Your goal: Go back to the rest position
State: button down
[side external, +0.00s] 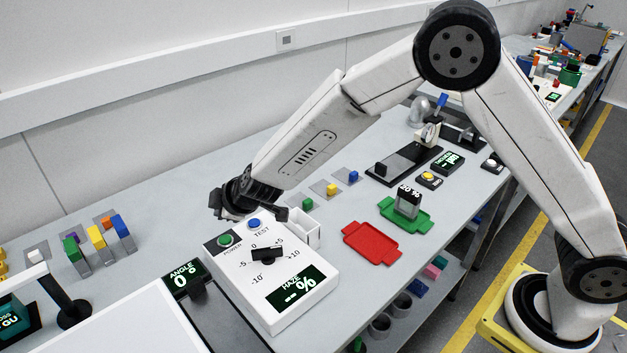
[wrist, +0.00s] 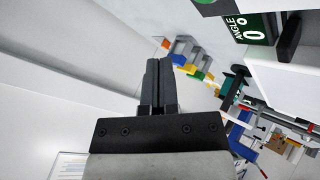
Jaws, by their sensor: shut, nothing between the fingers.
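My gripper (side external: 215,207) is at the end of my arm, over the bench's back side, above and behind the white haze meter box (side external: 297,263). In the wrist view its two dark fingers (wrist: 158,65) lie together, shut with nothing between them. The meter has a green POWER button (side external: 225,240), a blue TEST button (side external: 254,223), a black knob (side external: 264,256) and a screen reading "HAZE --%". My gripper looks apart from the meter and its buttons.
A red tray (side external: 371,242) lies empty; a green tray (side external: 389,210) holds a plate marked 20%. An angle display (side external: 187,282) reads 0°. Coloured blocks on grey stands (side external: 81,263) are at the left. The wall (side external: 120,150) runs behind the bench.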

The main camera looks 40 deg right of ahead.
dwell(0.3)
jog(key=s+d+r+m+g+h, duration=0.1)
jog(key=s+d+m+g, duration=0.2)
jog(key=s+d, duration=0.8)
jog(key=s+d+r+m+g+h, duration=0.1)
jog(key=s+d+m+g, duration=0.2)
jog(key=s+d+m, duration=0.5)
jog(key=s+d, duration=0.3)
jog(key=s, duration=0.5)
jog(key=shift+d+r, duration=0.15)
jog(key=shift+d, duration=0.1)
